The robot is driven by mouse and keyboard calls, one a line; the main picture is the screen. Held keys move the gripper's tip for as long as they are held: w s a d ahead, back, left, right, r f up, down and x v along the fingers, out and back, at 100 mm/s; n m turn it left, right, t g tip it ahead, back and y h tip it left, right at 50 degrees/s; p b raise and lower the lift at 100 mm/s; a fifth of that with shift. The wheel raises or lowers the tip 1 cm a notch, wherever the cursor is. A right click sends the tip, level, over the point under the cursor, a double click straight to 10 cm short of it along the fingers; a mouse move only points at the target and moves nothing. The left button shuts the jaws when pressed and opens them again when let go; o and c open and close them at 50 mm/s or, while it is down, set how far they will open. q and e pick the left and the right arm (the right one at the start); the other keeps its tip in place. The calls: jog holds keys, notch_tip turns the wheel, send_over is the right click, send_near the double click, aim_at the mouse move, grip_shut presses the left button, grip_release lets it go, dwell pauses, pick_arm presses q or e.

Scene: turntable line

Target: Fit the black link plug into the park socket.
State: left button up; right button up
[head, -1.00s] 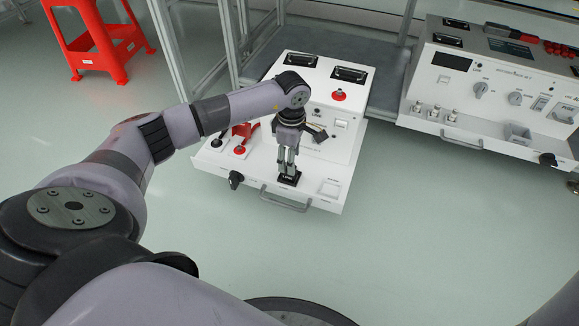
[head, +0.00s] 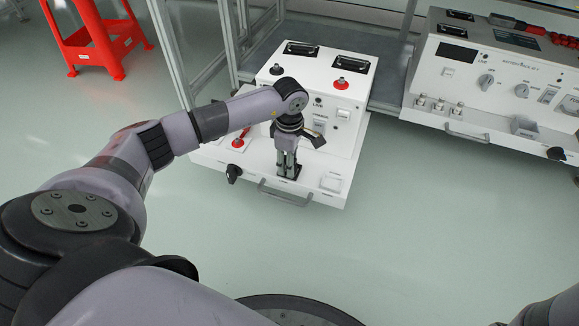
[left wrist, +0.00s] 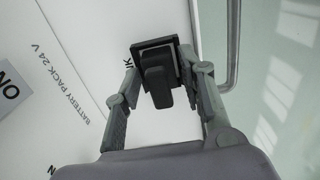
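The black link plug (left wrist: 157,82) shows in the left wrist view as a dark block standing up from a black square base on the white panel. My left gripper (left wrist: 160,72) has its two fingers on either side of it. A gap shows between the plug and the right-hand finger, so the gripper looks open around it. In the head view my left gripper (head: 287,170) points down at the front ledge, with the black base (head: 296,172) partly hidden behind the fingertips. I cannot tell which fitting is the park socket. My right gripper is out of view.
The white battery unit (head: 345,150) has a front handle (head: 285,195), a black knob (head: 234,173) and a red-topped fitting (head: 240,140) on its ledge. A second console (head: 500,85) stands right; a red stool (head: 95,35) stands behind left.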

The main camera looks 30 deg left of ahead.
pick_arm(q)
grip_shut()
dwell(0.4)
